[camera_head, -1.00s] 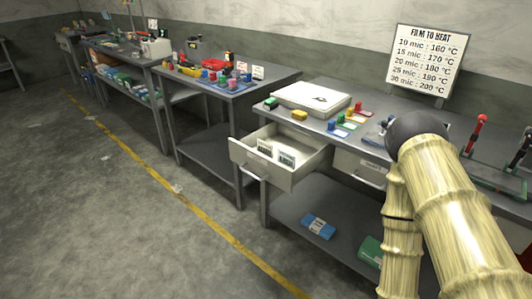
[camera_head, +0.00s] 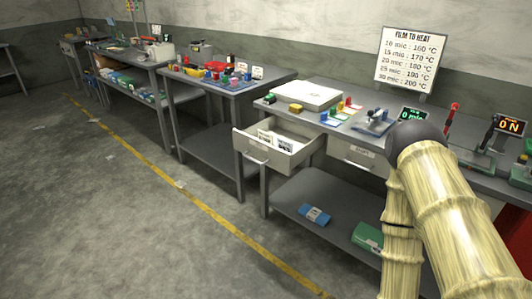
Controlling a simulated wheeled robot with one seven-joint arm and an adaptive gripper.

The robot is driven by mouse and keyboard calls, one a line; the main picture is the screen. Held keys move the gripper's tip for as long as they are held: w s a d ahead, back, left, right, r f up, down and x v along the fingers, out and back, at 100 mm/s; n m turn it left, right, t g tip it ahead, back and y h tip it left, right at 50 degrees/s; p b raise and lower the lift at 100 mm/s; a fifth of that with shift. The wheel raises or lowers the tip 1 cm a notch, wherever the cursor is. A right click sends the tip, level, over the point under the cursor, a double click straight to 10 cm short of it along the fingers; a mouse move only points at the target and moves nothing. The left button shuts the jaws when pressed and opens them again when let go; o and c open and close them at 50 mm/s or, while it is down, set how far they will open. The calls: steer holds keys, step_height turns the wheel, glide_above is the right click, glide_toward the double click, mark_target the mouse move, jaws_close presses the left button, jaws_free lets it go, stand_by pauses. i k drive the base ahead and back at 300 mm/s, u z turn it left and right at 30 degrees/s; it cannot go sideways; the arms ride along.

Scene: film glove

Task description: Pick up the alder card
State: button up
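Small white cards with dark markings (camera_head: 277,139) stand in an open drawer (camera_head: 262,158) under the near workbench. Their print is too small to read, so I cannot tell whether one is the alder card. My bamboo-patterned arm with its dark round joint fills the lower right. My gripper is outside the picture.
The near workbench (camera_head: 378,134) carries a white flat box (camera_head: 306,96), coloured blocks and devices with lit displays (camera_head: 509,125). A shut drawer (camera_head: 352,154) is beside the open one. A blue packet (camera_head: 314,215) lies on the lower shelf. The floor left of the yellow line is mostly clear.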

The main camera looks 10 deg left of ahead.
mark_target(267, 137)
steer(key=u, duration=0.65)
steer(key=i, duration=1)
steer(key=z, duration=0.15)
